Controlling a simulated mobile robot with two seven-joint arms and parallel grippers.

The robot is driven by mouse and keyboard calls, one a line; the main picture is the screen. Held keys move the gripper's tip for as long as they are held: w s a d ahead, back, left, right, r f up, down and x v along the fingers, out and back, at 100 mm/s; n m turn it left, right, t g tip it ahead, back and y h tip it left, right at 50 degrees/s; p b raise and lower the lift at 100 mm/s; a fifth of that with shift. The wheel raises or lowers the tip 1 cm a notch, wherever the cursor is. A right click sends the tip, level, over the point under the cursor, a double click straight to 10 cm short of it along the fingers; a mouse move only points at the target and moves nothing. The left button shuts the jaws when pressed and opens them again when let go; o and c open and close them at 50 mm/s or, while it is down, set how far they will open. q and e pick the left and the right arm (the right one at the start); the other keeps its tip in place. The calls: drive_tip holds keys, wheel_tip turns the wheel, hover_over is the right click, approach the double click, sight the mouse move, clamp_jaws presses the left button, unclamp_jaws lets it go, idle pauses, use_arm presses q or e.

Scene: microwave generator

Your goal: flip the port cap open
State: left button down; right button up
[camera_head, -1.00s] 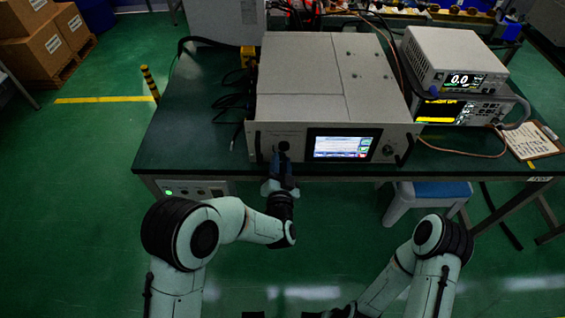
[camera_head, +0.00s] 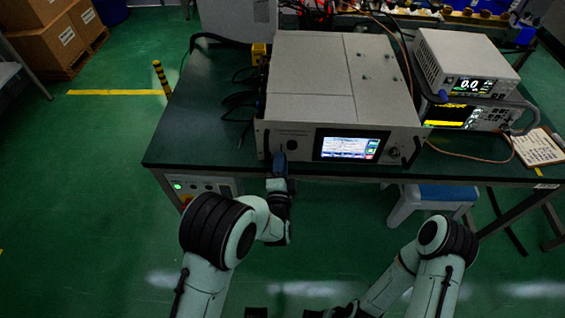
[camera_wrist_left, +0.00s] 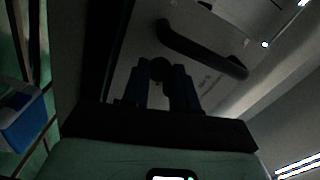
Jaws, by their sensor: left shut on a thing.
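The microwave generator (camera_head: 340,90) is a grey box on the bench, with a lit screen on its front panel. My left gripper (camera_head: 279,158) is at the lower left of that panel, by the port. In the left wrist view, a small dark round piece, which looks like the port cap (camera_wrist_left: 160,68), shows between the two finger ends of my left gripper (camera_wrist_left: 160,85). The fingers are shut on it. They hide part of it, and its hinge and angle are too dark to tell. My right arm is low at the right; its gripper is not clearly visible at the bottom edge.
A dark front handle (camera_wrist_left: 200,50) is close to the left fingers in the wrist view. Two stacked instruments (camera_head: 465,80) stand right of the generator. Cables (camera_head: 235,100) lie at its left. A clipboard (camera_head: 538,147) lies at the bench's right. A stool (camera_head: 430,200) stands below.

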use_arm(q)
drive_tip(key=shift+a+f, duration=0.1)
idle(0.5)
drive_tip(key=c, duration=0.9)
unclamp_jaws()
drive_tip(key=shift+o, duration=0.2)
drive_tip(key=shift+s, duration=0.1)
drive_tip(key=s, duration=1.3)
drive_tip(key=shift+s+b, duration=0.15)
drive_tip(key=shift+b, duration=0.15)
